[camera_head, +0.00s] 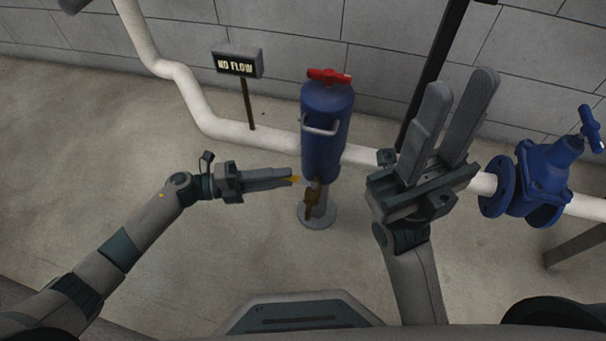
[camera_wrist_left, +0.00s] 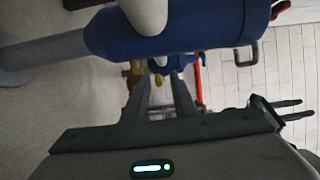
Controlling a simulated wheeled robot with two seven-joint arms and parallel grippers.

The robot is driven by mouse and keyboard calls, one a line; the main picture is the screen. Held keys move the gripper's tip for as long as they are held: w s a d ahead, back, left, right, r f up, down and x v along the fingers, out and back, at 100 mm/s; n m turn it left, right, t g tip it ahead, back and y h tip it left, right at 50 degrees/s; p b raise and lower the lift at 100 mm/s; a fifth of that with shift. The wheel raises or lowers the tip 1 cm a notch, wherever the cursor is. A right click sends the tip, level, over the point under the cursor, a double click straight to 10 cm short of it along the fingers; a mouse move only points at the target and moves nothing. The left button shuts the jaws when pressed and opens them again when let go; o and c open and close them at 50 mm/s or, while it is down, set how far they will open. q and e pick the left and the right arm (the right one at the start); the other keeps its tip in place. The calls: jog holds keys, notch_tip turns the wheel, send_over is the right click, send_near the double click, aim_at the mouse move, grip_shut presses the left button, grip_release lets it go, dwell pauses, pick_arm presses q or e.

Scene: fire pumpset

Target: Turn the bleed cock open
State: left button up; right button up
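A brass fitting (camera_head: 311,197), which looks like the bleed cock, sits under the blue cylinder (camera_head: 325,135), with a small yellow piece (camera_head: 295,179) beside it. My left gripper (camera_head: 291,177) points right, its tips beside the yellow piece; contact cannot be told. In the left wrist view, its fingers (camera_wrist_left: 163,84) stand apart with no object clearly held. Brass (camera_wrist_left: 131,72) shows near the left finger, partly hidden by it. My right gripper (camera_head: 462,90) is open and empty, raised to the right of the cylinder.
The cylinder has a red handle (camera_head: 328,76) on top. A white pipe (camera_head: 250,135) runs behind it to a blue valve (camera_head: 543,172) at right. A "NO FLOW" sign (camera_head: 236,65) stands back left. Floor at left is clear.

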aim_at(298, 176)
pick_arm(q)
jog(key=shift+w+d+b, duration=0.15)
jog(key=shift+d+b, duration=0.05)
jog(key=shift+d, duration=1.35)
jog(key=shift+w+d+b, duration=0.1)
jog(key=shift+d+b, duration=0.05)
jog(key=shift+d, duration=1.35)
jog(key=shift+c, duration=0.3)
jog(key=shift+r, duration=0.1)
grip_shut()
